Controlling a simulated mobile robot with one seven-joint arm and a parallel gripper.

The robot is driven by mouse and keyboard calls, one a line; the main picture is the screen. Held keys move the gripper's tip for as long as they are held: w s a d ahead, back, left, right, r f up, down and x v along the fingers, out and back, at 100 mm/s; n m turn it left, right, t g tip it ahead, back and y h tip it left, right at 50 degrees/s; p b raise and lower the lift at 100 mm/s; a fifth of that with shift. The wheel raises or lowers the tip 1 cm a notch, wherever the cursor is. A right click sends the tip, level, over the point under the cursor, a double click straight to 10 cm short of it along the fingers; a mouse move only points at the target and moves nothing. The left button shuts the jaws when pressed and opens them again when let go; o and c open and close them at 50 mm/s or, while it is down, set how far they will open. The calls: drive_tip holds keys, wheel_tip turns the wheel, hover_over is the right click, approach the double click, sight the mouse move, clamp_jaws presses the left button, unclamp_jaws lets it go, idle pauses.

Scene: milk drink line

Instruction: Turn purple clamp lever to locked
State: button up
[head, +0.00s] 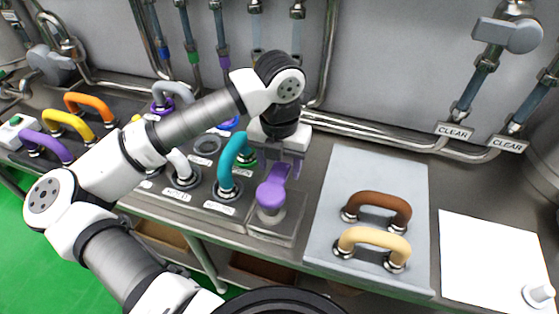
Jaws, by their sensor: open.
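The purple clamp lever (272,190) sits on a grey cylindrical mount on a metal block (283,232) near the front of the bench. Its narrow handle points up and back, away from the front edge. My gripper (280,168) hangs pointing down just behind the lever, with its fingers around or close to the handle's far end. The fingers are open. I cannot tell whether they touch the handle, as the lever partly hides them.
A teal hose loop (229,165) stands just left of the lever. A grey panel (335,225) to the right carries a brown handle (384,208) and a cream handle (372,241). Pipes (385,135) run along the back wall. A white sheet (490,262) lies far right.

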drive_tip(key=shift+f, duration=0.35)
clamp_jaws()
